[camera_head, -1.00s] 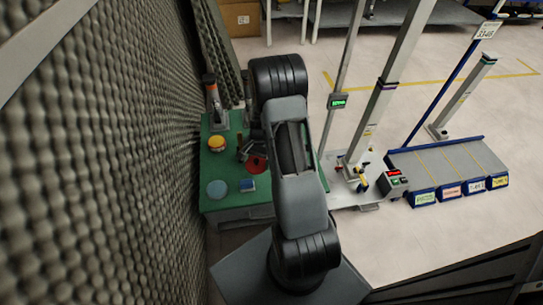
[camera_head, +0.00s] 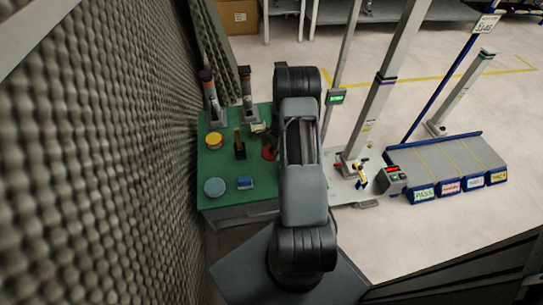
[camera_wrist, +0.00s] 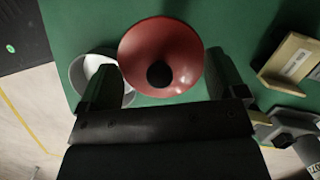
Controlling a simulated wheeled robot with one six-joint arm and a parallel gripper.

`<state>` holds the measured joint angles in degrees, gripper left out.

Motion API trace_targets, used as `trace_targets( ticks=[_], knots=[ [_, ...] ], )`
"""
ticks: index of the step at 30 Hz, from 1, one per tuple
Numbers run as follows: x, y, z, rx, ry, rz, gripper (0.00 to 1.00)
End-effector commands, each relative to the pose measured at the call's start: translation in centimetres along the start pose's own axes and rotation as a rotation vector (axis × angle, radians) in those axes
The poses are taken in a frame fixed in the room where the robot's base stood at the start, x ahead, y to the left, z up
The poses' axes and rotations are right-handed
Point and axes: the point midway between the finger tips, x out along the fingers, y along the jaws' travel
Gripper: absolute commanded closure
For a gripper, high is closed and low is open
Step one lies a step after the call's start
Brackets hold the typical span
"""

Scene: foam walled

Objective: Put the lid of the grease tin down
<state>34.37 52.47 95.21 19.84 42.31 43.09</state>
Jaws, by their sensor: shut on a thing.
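The lid of the grease tin is a red round dish shape with a black knob (camera_wrist: 183,48), and it sits between my fingers in the wrist view. My gripper (camera_wrist: 165,82) is shut on it, one finger at each side of its rim. The grey round tin (camera_wrist: 76,75), pale inside, is left of the lid, partly hidden by the lid and my left finger. In the head view a part of the red lid (camera_head: 267,154) shows at my arm's left edge; my gripper is hidden there. I cannot tell whether the lid touches the green bench top.
On the green bench (camera_head: 225,165) stand a yellow round tin (camera_head: 214,140), a blue-grey disc (camera_head: 214,187), a blue block (camera_head: 245,183) and a dark upright thing (camera_head: 239,148). A foam wall (camera_head: 110,160) borders the left.

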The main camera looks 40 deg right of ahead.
Motion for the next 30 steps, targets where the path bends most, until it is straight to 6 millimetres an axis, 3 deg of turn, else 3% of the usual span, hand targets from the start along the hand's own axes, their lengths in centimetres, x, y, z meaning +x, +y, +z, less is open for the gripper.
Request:
trace_targets(
  ticks=[3, 14, 21, 30],
  knots=[
    [1.4, -1.0, -0.9, -0.001, 0.001, -0.001, 0.33],
    [2.6, -2.2, -1.8, -0.002, 0.001, -0.001, 0.33],
    [5.5, -2.2, -2.6, -0.001, 0.000, 0.000, 0.33],
    [5.5, -2.2, -2.6, -0.001, 0.001, -0.001, 0.33]
  ],
)
